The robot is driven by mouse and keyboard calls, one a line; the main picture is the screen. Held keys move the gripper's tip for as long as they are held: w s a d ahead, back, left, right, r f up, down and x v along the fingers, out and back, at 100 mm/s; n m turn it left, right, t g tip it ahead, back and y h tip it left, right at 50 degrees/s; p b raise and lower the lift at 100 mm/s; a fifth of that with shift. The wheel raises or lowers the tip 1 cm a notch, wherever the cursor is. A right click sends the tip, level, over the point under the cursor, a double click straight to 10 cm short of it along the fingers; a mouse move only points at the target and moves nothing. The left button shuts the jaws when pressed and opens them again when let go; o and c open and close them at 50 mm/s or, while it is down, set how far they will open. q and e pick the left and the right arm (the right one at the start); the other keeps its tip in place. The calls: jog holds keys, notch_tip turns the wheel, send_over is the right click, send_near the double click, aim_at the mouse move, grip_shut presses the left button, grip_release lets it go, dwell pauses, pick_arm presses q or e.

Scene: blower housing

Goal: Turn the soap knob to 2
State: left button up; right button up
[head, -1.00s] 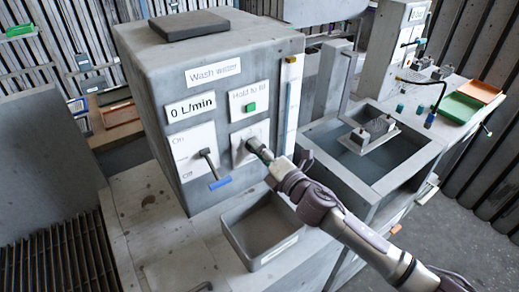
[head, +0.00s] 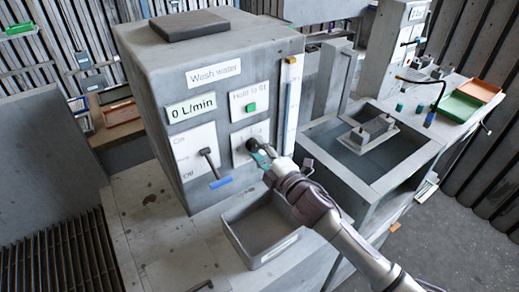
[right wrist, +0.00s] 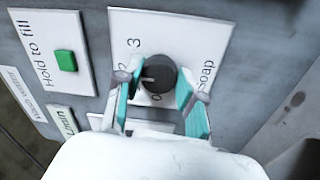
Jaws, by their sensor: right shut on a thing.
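In the head view my right gripper (head: 260,153) reaches the plate and hides much of the knob. My left gripper is not in view.
The green "Hold to fill" button (head: 250,106) is above the knob. A lever with a blue handle (head: 221,182) is to the left. The display (head: 191,107) reads 0 L/min. A grey open bin (head: 240,243) stands below; a water basin (head: 392,178) is to the right.

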jog(key=shift+f, duration=0.1)
jog(key=o, duration=1.1)
jog(key=shift+o, duration=0.2)
jog(key=shift+s+d, duration=0.15)
jog(key=shift+s, duration=0.05)
jog(key=r+v, duration=0.1)
jog(key=v, duration=1)
jog(key=shift+s+f, duration=0.25)
jog(key=shift+f, duration=0.15)
jog(key=shift+d, duration=0.1)
